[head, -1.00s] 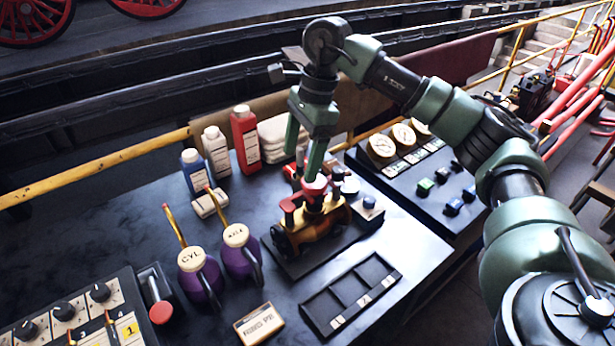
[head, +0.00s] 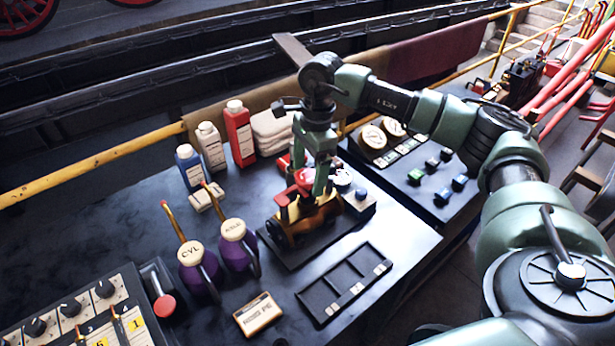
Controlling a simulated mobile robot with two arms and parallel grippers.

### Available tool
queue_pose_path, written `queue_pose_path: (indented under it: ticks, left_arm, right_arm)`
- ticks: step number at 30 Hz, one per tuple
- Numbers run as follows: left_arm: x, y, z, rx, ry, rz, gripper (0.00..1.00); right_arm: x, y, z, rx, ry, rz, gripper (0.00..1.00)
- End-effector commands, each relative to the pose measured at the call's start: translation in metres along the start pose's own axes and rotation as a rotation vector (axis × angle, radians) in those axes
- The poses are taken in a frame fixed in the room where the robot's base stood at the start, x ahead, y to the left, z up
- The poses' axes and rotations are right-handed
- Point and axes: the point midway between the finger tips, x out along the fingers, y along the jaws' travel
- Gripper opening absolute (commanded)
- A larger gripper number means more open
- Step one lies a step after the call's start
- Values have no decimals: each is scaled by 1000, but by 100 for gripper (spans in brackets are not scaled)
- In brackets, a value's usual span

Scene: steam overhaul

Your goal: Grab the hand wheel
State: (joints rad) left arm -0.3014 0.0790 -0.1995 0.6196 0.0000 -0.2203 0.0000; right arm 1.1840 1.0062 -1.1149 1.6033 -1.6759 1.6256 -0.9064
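A small model engine (head: 305,217), brass and black, stands on a dark base on the table. A red part that looks like the hand wheel (head: 304,181) sits on top of it. My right gripper (head: 309,172) comes down from above with its two green fingers apart, one on each side of the red part. The fingers partly hide the red part, and I cannot tell whether they touch it. My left gripper is not in view.
Two purple oil cans (head: 198,270) stand left of the engine. Bottles (head: 240,134) and folded cloths (head: 272,130) are behind it. An empty dark compartment tray (head: 344,285) and a small labelled box (head: 258,314) lie in front. A gauge panel (head: 420,165) is at right.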

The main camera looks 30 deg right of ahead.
Motion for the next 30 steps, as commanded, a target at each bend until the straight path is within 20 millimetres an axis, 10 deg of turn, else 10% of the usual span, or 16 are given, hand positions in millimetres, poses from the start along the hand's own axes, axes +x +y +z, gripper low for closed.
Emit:
queue_pose_path:
  ticks: [9, 23, 30]
  left_arm:
    - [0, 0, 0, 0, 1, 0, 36]
    - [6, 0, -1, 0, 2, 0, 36]
    - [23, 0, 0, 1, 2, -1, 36]
  right_arm:
    - [-1, 0, 0, 0, -1, -2, 0]
    - [-16, -2, 3, -1, -2, -5, 0]
    - [-68, -2, 10, -3, -4, -9, 0]
